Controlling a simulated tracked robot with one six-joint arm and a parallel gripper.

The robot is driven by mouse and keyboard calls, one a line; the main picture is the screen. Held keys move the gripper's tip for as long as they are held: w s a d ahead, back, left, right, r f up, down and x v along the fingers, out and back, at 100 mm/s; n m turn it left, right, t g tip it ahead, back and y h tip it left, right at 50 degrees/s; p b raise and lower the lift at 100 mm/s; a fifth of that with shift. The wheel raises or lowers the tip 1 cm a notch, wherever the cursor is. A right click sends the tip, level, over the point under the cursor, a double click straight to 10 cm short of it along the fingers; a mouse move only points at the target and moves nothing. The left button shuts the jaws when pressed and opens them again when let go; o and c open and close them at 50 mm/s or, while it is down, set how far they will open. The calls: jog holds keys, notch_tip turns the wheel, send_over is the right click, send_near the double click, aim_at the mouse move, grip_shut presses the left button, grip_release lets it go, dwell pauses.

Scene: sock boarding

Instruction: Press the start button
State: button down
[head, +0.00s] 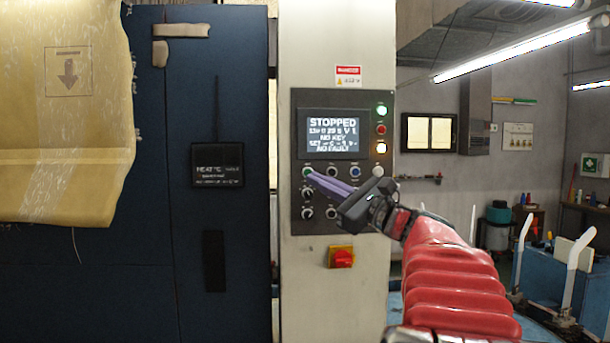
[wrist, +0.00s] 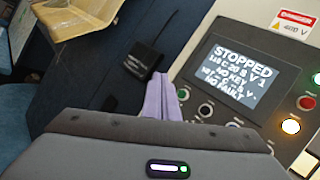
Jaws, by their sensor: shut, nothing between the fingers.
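The control panel (head: 343,228) is on a pale column, with a screen (head: 333,133) reading "STOPPED" and "NO KEY". A green-ringed button (head: 307,171), which looks like the start button, is at the left end of the row below the screen. It also shows in the wrist view (wrist: 184,94), right beside the fingers. My gripper (head: 311,176) is shut and empty, its purple fingers slanting up and left across the panel. The tips are at the green button's lower edge in the head view. I cannot tell whether they touch it.
A red-and-yellow switch (head: 341,257) is under the panel. A dark blue cabinet (head: 220,80) with a black display box (head: 217,165) stands left.

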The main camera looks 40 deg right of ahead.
jog(key=w+d, duration=0.4)
jog(key=w, duration=0.3)
jog(key=shift+d, duration=0.4)
jog(key=shift+w+d, duration=0.45)
jog(key=shift+w, duration=0.15)
dwell(3.0)
jog(key=shift+s, duration=0.1)
jog(key=shift+s+a, duration=0.45)
jog(key=shift+s, duration=0.15)
dwell(0.3)
jog(key=shift+s+a, duration=0.7)
jog(key=shift+s, duration=0.35)
jog(key=shift+s+a, duration=0.7)
jog(key=shift+s, duration=0.3)
